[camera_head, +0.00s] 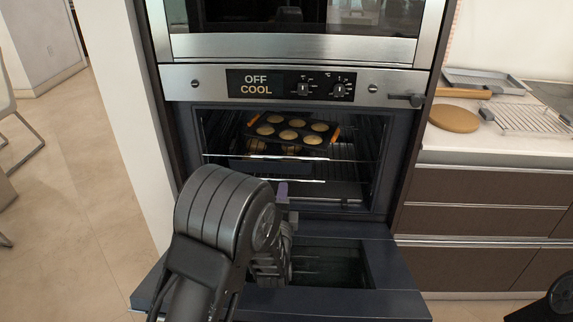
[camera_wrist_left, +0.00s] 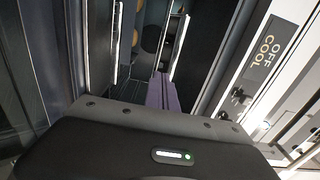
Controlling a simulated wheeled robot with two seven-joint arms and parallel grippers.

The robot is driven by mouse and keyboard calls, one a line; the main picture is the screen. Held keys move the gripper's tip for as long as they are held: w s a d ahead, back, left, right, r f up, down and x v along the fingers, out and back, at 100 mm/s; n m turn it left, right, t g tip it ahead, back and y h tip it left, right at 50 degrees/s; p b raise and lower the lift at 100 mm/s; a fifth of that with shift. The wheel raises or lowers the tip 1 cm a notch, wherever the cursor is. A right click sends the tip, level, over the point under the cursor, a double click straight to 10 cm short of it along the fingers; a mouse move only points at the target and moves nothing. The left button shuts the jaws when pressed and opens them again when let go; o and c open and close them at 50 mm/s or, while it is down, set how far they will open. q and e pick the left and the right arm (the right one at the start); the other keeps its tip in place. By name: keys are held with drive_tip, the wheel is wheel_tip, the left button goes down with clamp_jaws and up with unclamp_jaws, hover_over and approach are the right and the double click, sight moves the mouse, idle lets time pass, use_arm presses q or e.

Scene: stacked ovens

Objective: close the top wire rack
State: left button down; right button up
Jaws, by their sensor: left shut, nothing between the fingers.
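The lower oven's door (camera_head: 400,285) is folded down and its cavity is open. The top wire rack (camera_head: 345,160) shows its bright front bar across the opening; it also shows in the left wrist view (camera_wrist_left: 181,48), on the right. A muffin tray (camera_head: 290,131) with orange handles sits further back inside. A second rack bar (camera_head: 285,181) lies below, and more muffins show dimly beneath the tray. My left gripper (camera_head: 282,190) is shut and empty, its purple fingers (camera_wrist_left: 162,92) pointing into the oven just below the top rack's bar. I cannot tell whether they touch it. My right gripper is out of view.
The control panel (camera_head: 310,86) reads OFF COOL above the opening. A counter at right holds a round wooden board (camera_head: 454,118), a cooling rack (camera_head: 530,122) and a metal tray (camera_head: 485,80). Open floor (camera_head: 75,200) lies at left.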

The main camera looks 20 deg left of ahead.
use_arm(q)
drive_tip(key=x, duration=1.2)
drive_tip(key=shift+w, duration=0.4)
drive_tip(key=shift+a, duration=0.1)
